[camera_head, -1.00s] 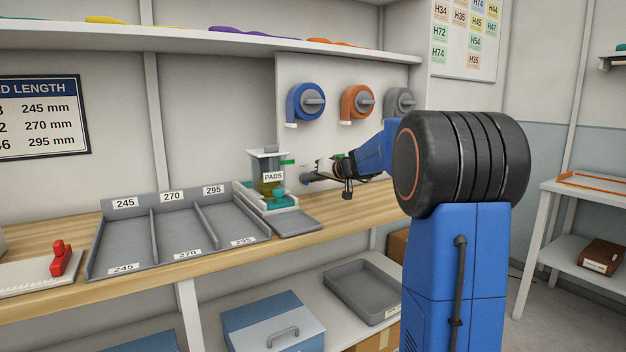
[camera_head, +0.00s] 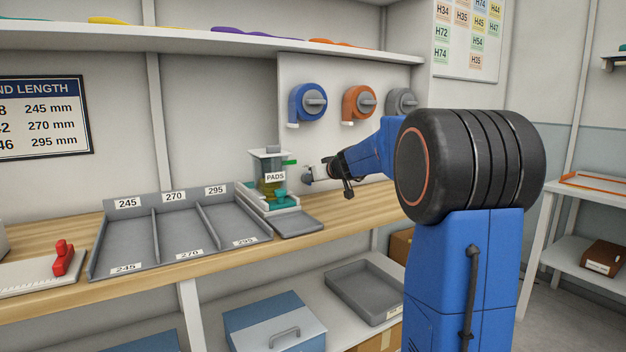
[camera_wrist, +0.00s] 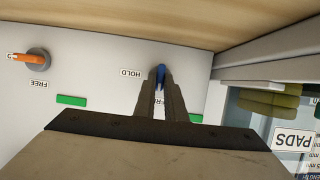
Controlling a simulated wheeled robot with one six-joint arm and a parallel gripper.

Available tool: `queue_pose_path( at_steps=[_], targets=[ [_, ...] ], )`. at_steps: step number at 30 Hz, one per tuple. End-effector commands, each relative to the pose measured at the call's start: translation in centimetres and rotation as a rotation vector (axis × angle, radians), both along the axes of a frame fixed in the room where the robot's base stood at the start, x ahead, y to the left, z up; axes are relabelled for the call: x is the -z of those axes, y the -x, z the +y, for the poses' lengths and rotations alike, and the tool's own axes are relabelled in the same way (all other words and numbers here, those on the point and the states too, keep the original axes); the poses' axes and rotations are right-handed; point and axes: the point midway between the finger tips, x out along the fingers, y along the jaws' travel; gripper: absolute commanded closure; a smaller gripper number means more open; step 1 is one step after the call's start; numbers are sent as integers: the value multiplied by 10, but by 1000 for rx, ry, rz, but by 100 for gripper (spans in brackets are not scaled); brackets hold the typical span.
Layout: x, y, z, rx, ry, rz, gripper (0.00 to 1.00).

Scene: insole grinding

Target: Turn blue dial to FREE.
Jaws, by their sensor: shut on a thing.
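The blue dial (camera_wrist: 160,74) sits on the pale wall panel in the wrist view. Its bar stands roughly upright in that picture, between my fingertips. In the head view the dial (camera_head: 307,176) shows small at the gripper's tip. My gripper (camera_wrist: 161,88) is shut on the blue dial; it also shows in the head view (camera_head: 315,173). A HOLD label (camera_wrist: 131,73) is left of the dial. A second label below it is mostly hidden by my fingers; only a few letters show. A green mark (camera_wrist: 195,118) shows right of my fingers.
An orange dial (camera_wrist: 35,57) with a FREE label and green mark is at left in the wrist view. A PADS dispenser (camera_head: 270,160) stands close left of my gripper in the head view. A sorting tray (camera_head: 150,212) lies on the bench. Hose reels hang above.

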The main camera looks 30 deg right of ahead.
Motion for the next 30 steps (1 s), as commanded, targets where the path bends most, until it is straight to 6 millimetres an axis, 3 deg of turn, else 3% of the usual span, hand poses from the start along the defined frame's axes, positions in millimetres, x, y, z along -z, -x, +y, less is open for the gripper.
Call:
queue_pose_path(
  at_steps=[5, 6, 8, 20, 30],
  targets=[
    [1, 0, 0, 0, 0, 2, 100],
    [1, 0, 0, 0, 0, 1, 82],
    [1, 0, 0, 0, 0, 1, 71],
    [-3, 6, 0, 0, -1, -1, 71],
    [-24, 57, -2, 1, 0, -1, 71]
  ],
)
